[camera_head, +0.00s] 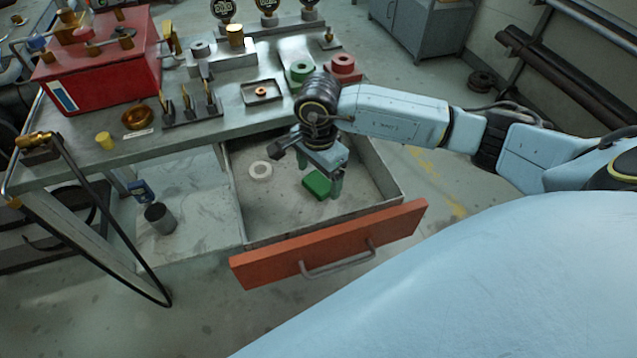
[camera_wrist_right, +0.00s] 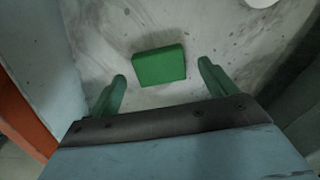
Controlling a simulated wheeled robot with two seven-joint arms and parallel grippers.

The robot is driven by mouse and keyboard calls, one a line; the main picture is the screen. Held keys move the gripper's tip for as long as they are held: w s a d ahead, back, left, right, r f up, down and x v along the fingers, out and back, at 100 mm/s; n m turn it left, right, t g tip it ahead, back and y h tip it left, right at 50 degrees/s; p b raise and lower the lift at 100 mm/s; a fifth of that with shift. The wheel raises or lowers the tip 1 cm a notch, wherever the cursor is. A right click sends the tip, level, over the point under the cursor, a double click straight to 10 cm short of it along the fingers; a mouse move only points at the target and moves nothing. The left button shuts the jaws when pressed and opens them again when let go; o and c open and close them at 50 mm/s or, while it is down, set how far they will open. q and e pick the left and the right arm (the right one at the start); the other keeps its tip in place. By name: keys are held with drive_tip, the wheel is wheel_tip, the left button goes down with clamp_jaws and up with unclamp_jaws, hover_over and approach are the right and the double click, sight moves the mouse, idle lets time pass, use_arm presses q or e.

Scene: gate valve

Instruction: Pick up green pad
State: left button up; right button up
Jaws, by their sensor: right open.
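The green pad (camera_head: 316,184) lies flat on the floor of the open drawer, to the right of a white ring. In the right wrist view the green pad (camera_wrist_right: 159,66) shows ahead of the fingertips, about midway between them sideways. My right gripper (camera_head: 320,184) points down into the drawer, above and beside the pad. Its two green fingers are apart with nothing between them, as the right wrist view (camera_wrist_right: 161,70) shows. One finger overlaps the pad's edge in the head view; I cannot tell whether it touches. My left gripper is not in view.
The drawer's orange front (camera_head: 330,244) with its handle is pulled out, and grey walls surround the pad. A white ring (camera_head: 260,170) lies in the drawer.

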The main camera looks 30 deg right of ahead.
drive_tip(key=shift+f, duration=0.8)
drive_tip(key=c, duration=1.2)
drive_tip(key=shift+o, duration=0.2)
drive_tip(key=shift+r, duration=0.15)
